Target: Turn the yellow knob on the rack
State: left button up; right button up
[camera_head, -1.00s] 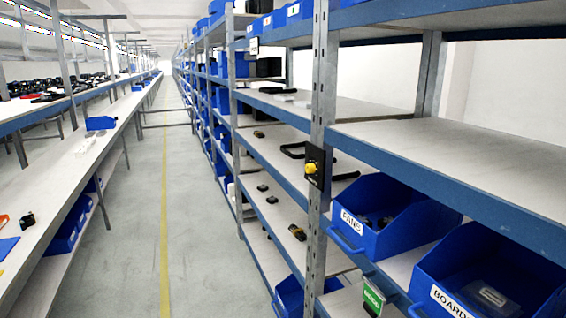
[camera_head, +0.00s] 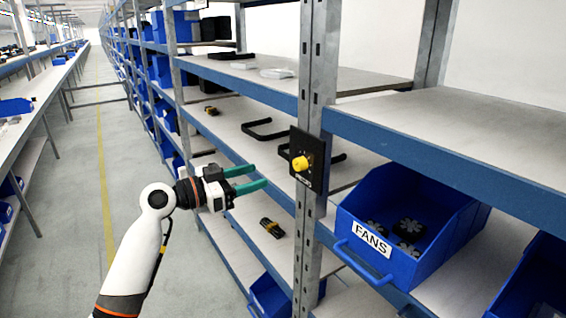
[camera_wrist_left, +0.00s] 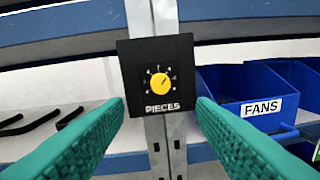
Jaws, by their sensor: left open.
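The yellow knob (camera_head: 300,163) sits on a black panel (camera_head: 318,158) fixed to a grey rack post. In the left wrist view the knob (camera_wrist_left: 161,84) faces me near the middle of the panel (camera_wrist_left: 135,58), with dial marks around it and the word PIECES below. My left gripper (camera_head: 266,178) is open and empty, to the left of the knob in the head view and apart from it. Its green fingers (camera_wrist_left: 160,108) reach in from both lower sides in the wrist view, the knob between and beyond them. My right gripper is not in view.
A blue bin marked FANS (camera_head: 405,225) stands on the shelf right of the post, holding dark fans. Black handles (camera_head: 270,128) lie on the shelf behind the panel. The grey rack post (camera_head: 318,70) and blue shelf edges (camera_head: 430,165) border the knob. The aisle floor (camera_head: 85,220) is clear.

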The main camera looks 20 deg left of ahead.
aim_at(296, 166)
pick_arm(q)
jog(key=p+x, duration=0.2)
jog(key=x, duration=0.7)
jog(key=shift+w+d+p, duration=0.15)
jog(key=shift+p, duration=0.2)
jog(key=shift+w+d, duration=0.4)
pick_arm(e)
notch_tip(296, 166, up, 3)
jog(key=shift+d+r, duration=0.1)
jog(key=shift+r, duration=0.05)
pick_arm(q)
jog(key=shift+c, duration=0.9)
jog(key=c, duration=0.8)
